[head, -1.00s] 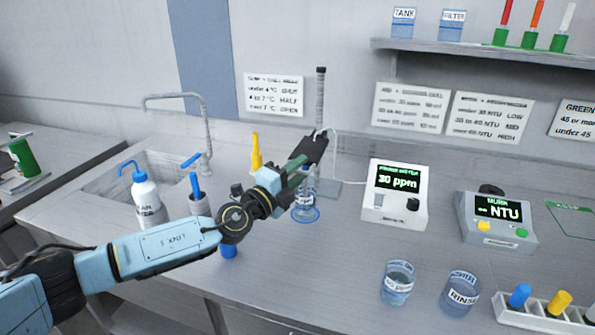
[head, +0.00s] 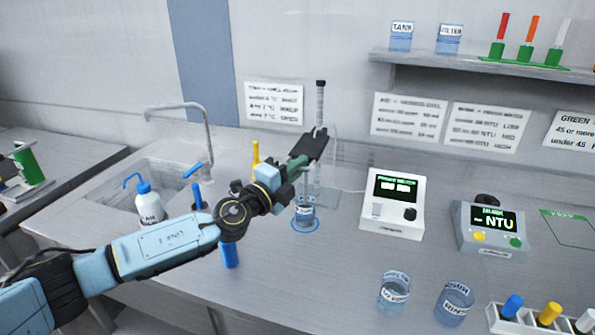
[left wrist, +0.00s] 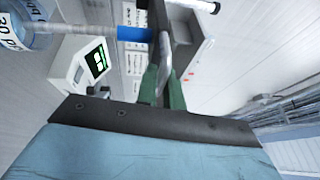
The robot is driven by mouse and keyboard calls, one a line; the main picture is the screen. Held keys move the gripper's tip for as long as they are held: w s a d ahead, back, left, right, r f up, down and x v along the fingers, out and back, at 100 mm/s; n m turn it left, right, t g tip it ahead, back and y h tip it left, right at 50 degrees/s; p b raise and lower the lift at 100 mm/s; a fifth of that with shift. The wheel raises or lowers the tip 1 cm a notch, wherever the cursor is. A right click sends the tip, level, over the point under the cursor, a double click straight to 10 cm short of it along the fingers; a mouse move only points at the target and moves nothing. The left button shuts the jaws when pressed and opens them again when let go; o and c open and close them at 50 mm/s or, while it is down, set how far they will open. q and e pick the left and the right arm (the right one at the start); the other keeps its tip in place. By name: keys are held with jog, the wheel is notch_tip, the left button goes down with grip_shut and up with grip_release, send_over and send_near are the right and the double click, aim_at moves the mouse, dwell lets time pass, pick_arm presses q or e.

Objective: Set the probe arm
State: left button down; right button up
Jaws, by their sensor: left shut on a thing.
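My left gripper (head: 297,163) is shut on the dark probe arm (head: 316,146), which sits on the upright post (head: 320,103). In the left wrist view a grey piece (left wrist: 163,52) is between the green fingers (left wrist: 164,88). The probe, with a blue upper part (left wrist: 134,33), hangs from the arm toward a labelled beaker (head: 304,209) standing on a blue ring mark. The beaker also shows in the left wrist view (left wrist: 22,30). I cannot tell whether the probe tip is inside it. My right gripper is out of view.
A white meter (head: 394,204) and a grey NTU meter (head: 490,231) stand to the right. Two labelled beakers (head: 394,293) (head: 455,303) and a vial rack (head: 535,320) are in front. A sink (head: 152,184), wash bottle (head: 149,204) and blue item (head: 229,253) are left.

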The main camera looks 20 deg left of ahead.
pick_arm(q)
notch_tip(320, 180, up, 5)
jog(key=p, duration=0.3)
jog(key=shift+r, duration=0.15)
jog(key=shift+r+p, duration=0.15)
jog(key=shift+p, duration=0.15)
jog(key=shift+w+r, duration=0.1)
jog(key=c, duration=1.6)
grip_release()
jog(key=shift+o, duration=0.4)
jog(key=shift+f, duration=0.25)
